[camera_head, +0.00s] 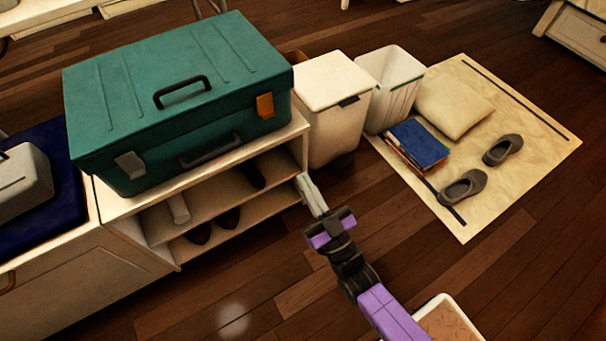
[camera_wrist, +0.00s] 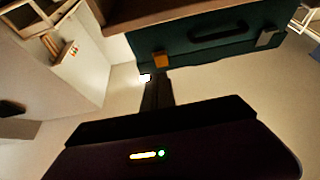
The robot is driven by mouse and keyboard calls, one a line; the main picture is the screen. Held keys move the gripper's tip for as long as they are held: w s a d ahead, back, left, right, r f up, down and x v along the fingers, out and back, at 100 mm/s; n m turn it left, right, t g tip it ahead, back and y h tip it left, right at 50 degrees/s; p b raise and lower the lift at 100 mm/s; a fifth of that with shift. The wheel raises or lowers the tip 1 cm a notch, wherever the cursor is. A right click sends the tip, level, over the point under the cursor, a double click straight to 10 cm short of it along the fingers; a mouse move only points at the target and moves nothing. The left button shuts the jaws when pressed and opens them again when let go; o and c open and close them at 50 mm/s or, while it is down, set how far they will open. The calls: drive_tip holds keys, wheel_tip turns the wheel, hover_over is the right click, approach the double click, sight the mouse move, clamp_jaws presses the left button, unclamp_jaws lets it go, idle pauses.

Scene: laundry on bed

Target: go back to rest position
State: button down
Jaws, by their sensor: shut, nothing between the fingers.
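My gripper (camera_head: 311,194) is shut and empty. In the head view its fingers point up and left, by the right end of a low open shelf unit (camera_head: 304,150). I cannot tell whether it touches the unit. My arm reaches in from the lower right. In the wrist view the closed fingers (camera_wrist: 157,90) show dark in the middle, with a teal case (camera_wrist: 205,50) beyond them.
The teal case (camera_head: 180,85) lies on the shelf unit, with shoes on the shelves below. Two white bins (camera_head: 335,82) stand right of it. A mat (camera_head: 540,150) holds a cushion (camera_head: 455,103), books (camera_head: 418,143) and grey shoes (camera_head: 463,188). Wooden floor in front is mostly clear.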

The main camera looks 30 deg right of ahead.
drive_tip(key=s+r+g, duration=0.4)
drive_tip(key=s+r, duration=0.1)
drive_tip(key=s, duration=0.9)
drive_tip(key=s+r+g, duration=0.4)
drive_tip(key=s, duration=1)
wheel_tip(320, 180, up, 32)
drive_tip(key=p, duration=3.2)
drive_tip(key=shift+w+p, duration=0.3)
drive_tip(key=shift+w, duration=0.1)
